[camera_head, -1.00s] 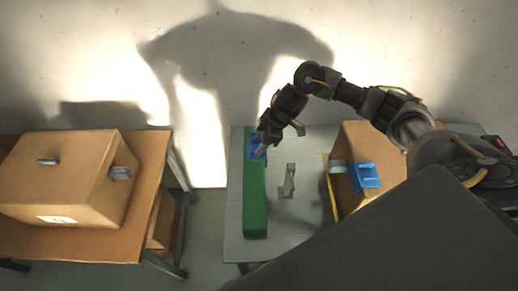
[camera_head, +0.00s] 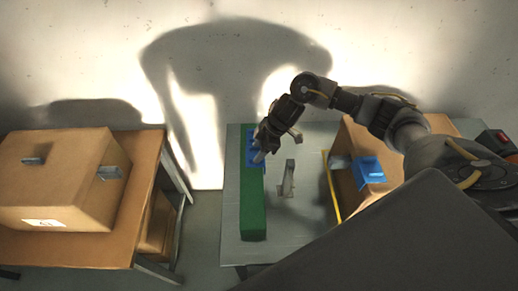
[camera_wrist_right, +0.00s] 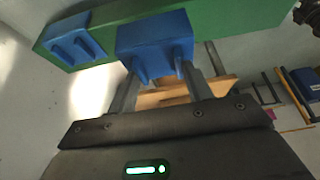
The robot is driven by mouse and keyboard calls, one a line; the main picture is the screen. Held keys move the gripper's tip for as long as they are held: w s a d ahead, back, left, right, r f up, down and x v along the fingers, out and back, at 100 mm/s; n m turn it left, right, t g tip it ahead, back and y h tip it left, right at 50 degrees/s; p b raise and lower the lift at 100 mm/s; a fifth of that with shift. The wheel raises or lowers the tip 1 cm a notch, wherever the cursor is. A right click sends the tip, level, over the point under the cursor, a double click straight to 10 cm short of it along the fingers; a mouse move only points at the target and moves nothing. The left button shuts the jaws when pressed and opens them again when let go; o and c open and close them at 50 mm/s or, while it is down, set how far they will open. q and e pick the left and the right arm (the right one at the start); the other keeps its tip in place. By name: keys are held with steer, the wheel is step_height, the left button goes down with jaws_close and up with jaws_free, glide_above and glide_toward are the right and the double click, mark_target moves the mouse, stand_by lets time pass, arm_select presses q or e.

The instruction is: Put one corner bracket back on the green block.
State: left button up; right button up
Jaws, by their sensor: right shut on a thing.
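The long green block (camera_head: 253,212) lies on the grey table. In the right wrist view the block (camera_wrist_right: 220,14) runs across the top. My right gripper (camera_head: 262,152) is over the far part of the block. It is shut on a blue corner bracket (camera_wrist_right: 155,36), which is between its fingers and right against the block. I cannot tell whether the bracket is fully seated. A second blue bracket (camera_wrist_right: 76,40) sits on the block to the left of the held one. In the head view the gripper partly hides the blue brackets (camera_head: 250,146). My left gripper is not in view.
A grey metal part (camera_head: 288,178) stands on the table right of the block. A cardboard box (camera_head: 352,140) at the right has another blue bracket (camera_head: 371,169) on its corner. A larger box (camera_head: 55,180) is on the left table.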

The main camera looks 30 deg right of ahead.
step_height(320, 180, down, 3)
steer(key=b, duration=0.2)
steer(key=shift+b, duration=0.3)
steer(key=shift+f+b, duration=0.55)
steer(key=shift+f, duration=1.1)
steer(key=shift+p, duration=0.3)
steer(key=shift+f+p, duration=0.4)
steer(key=shift+p, duration=0.05)
stand_by(0.4)
steer(key=o, duration=1.1)
